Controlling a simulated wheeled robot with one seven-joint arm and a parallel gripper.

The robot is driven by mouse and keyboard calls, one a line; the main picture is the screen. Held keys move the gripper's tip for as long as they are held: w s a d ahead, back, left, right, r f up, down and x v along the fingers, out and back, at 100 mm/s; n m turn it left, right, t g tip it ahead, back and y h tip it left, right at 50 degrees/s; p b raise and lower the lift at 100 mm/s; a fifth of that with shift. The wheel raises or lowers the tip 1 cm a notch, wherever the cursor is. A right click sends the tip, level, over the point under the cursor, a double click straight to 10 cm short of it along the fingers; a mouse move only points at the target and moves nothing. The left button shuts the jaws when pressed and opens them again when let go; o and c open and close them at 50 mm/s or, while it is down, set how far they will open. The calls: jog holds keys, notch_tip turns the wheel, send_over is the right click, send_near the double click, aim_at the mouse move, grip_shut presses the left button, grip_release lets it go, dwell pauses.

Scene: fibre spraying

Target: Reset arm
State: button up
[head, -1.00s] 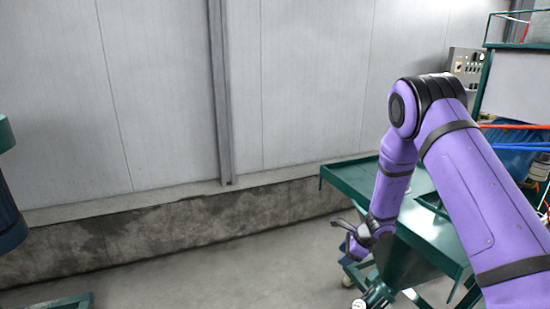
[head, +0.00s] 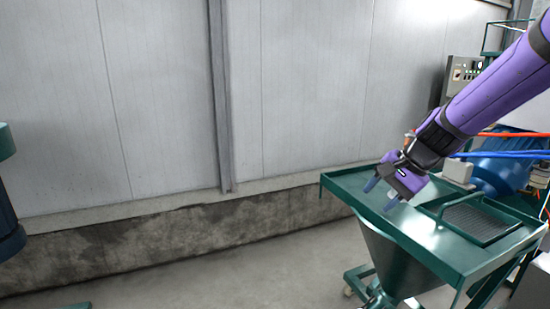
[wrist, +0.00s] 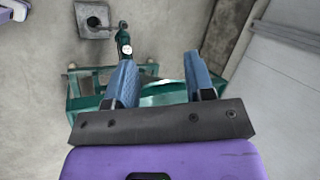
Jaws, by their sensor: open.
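My gripper (head: 381,193) is at the end of my purple arm, in the right half of the head view. It hangs above the green tray top of a machine (head: 345,181), with its two blue-grey fingers apart and nothing seen between them. In the wrist view my gripper (wrist: 160,85) also shows open, its fingers spread and empty. Behind the fingers the green machine frame (wrist: 83,88) shows, with a round white gauge near its top. Whether the fingers touch the tray is hard to tell, but they look apart from it.
The tray has a raised grate (head: 480,222) at its right and a funnel-shaped hopper (head: 385,255) below. Blue and red hoses and a control box (head: 463,70) are at the right. A concrete ledge and grey wall (head: 300,90) stand behind. The floor at left centre is clear.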

jog(key=s+d+r+n+t+h, duration=0.1)
jog(key=s+d+r+n+h, duration=0.1)
jog(key=s, duration=1)
jog(key=s+d+r+n+t+h, duration=0.1)
jog(key=s+d+r+n+h, duration=0.2)
jog(key=s, duration=0.9)
notch_tip(320, 180, up, 4)
jog(key=d+n, duration=0.2)
jog(key=n, duration=0.1)
jog(key=shift+s+n, duration=0.15)
jog(key=shift+n, duration=0.15)
jog(key=shift+d, duration=0.1)
jog(key=shift+c, duration=0.6)
jog(key=shift+d, duration=0.15)
